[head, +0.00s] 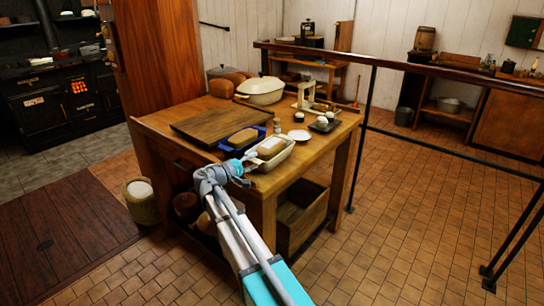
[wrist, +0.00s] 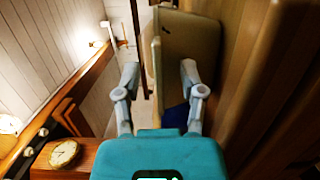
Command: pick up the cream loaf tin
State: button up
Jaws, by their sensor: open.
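The cream loaf tin (head: 283,158) stands at the front right edge of the table with a brown loaf (head: 270,146) in it. In the wrist view the cream tin (wrist: 192,38) shows large beyond the fingers, its rim partly between them and partly behind the right finger. My gripper (head: 251,157) is at the tin's near left end, over the table's front edge. In the wrist view my gripper (wrist: 160,68) is open, with no object clearly held. Whether a finger touches the tin cannot be told.
A blue tin (head: 224,144) with a loaf lies close to the left of the cream tin. A black railing (head: 368,110) stands to the right. The tiled floor in front is open.

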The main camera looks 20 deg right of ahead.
jog(key=shift+c, duration=0.2)
grip_shut()
dwell(0.4)
